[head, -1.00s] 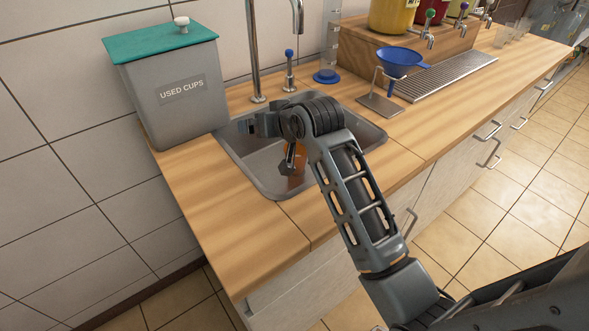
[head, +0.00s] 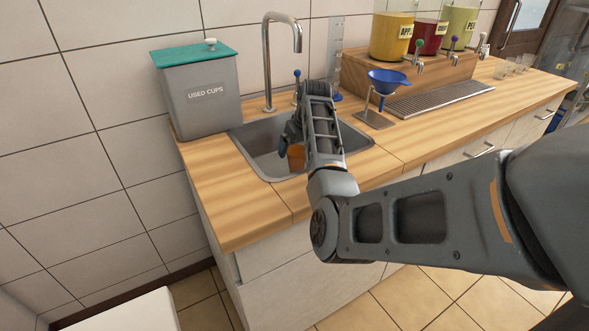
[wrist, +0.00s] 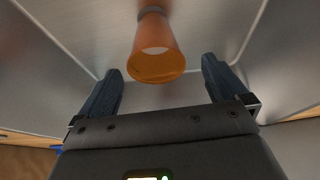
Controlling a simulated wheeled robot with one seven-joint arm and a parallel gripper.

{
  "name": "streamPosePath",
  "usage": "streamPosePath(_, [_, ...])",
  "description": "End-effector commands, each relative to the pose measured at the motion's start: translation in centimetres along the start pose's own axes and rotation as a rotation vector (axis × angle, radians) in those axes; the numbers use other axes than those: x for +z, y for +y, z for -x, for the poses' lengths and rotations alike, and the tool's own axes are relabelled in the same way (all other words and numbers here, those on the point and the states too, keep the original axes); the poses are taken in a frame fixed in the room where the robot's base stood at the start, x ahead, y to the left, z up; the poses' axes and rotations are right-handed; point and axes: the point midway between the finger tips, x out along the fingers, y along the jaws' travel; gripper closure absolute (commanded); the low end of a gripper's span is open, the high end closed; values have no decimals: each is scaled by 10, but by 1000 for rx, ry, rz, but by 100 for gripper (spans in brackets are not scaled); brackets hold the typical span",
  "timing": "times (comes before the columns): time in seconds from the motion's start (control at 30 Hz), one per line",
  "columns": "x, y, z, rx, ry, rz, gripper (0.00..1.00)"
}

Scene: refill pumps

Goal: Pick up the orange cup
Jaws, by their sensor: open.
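The orange cup (head: 296,157) is in the sink basin (head: 262,160), partly hidden behind my gripper and arm in the head view. In the wrist view the orange cup (wrist: 157,58) shows near the top middle, with its wide rim toward the camera and a narrower grey band at its far end. My gripper (wrist: 161,82) is open, with one dark finger on each side below the cup's rim in the picture. The cup lies roughly in line with the gap between the fingers. I cannot tell whether either finger touches it. In the head view my gripper (head: 285,140) is over the sink, mostly hidden by my wrist.
A grey used-cups bin (head: 205,95) with a green lid stands left of the sink. A faucet (head: 268,60) rises behind it. A blue funnel (head: 388,78) on a stand and a drip tray (head: 440,97) are to the right. The front-left counter is clear.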

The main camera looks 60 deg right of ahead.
Motion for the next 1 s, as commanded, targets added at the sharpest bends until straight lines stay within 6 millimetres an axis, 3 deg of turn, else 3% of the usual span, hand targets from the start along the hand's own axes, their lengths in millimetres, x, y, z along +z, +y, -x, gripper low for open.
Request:
streamPosePath(0.4, [1,4,-49,0,1,-2,1])
streamPosePath(0.7, [1,3,-54,1,2,-1,1])
streamPosePath(1.0, [1,3,-54,1,2,-1,27])
